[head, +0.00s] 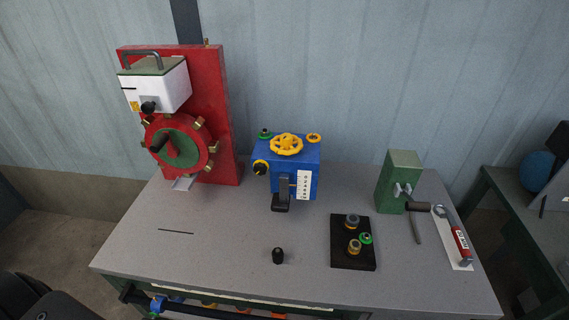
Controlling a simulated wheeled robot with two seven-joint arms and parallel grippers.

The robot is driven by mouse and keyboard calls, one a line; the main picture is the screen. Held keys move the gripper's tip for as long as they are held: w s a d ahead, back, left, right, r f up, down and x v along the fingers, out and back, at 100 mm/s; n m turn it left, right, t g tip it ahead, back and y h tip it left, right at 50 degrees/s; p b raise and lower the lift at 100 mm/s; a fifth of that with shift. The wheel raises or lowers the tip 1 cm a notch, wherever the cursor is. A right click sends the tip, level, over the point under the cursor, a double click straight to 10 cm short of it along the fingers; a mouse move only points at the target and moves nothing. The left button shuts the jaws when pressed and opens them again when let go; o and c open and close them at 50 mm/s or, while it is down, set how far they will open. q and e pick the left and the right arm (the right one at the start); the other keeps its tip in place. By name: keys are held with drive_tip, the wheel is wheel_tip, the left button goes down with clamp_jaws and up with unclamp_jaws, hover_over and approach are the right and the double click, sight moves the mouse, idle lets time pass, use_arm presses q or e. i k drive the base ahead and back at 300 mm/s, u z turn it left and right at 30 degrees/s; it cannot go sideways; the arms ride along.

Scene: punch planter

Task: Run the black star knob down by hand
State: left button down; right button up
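A red machine (222,110) with a white head (177,88) stands at the back left of the table. A black knob (148,107) sits on the front of the white head. A small black cylindrical piece (278,256) stands upright near the front of the table. I cannot tell at this size which of these is the star knob. Neither gripper shows in the head view.
The grey table (225,262) has free room at front left and middle. A black tray (342,257) holds several small fittings. A second bench (500,205) stands at far right.

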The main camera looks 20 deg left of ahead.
sight(260, 169)
drive_tip(key=u, duration=2.3)
drive_tip(key=k, duration=1.2)
drive_tip(key=z, duration=1.9)
drive_tip(key=i, duration=0.5)
drive_tip(key=u, duration=0.05)
